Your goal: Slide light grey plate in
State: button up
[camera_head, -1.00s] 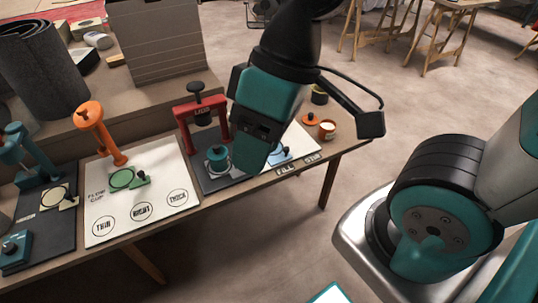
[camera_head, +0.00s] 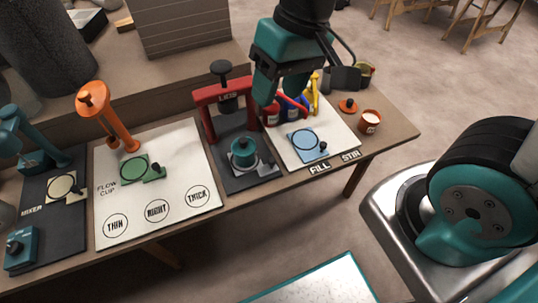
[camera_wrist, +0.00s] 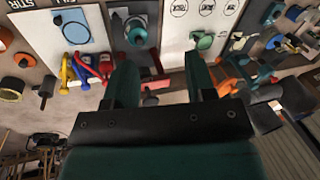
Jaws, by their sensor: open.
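The pot also shows in the wrist view (camera_wrist: 137,35). My gripper (camera_head: 268,88) hangs above the bench, right of the press's top, apart from the plate. In the wrist view its two fingers (camera_wrist: 162,80) stand wide apart with nothing between them.
Right of the press, a white board (camera_head: 337,142) bears a blue plate (camera_head: 304,141), with several coloured cans behind it. An orange pot (camera_head: 369,122) stands at the bench's right end. Left is the flow cup board (camera_head: 178,184) with an orange stand (camera_head: 107,112) and green plate (camera_head: 133,169).

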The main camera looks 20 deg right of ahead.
jog(key=w+d+f+m+h+b, duration=0.15)
jog(key=w+f+m, duration=0.25)
jog(key=w+f, duration=0.45)
jog(key=m+h+b, duration=0.2)
jog(key=m, duration=0.1)
send_near(272, 160)
jog(key=shift+y, duration=0.25)
jog(key=f, duration=0.9)
jog(key=shift+w+d+f+b, duration=0.15)
jog(key=shift+d+f+b, duration=0.05)
jog(key=shift+b, duration=0.15)
jog(key=shift+c, duration=0.2)
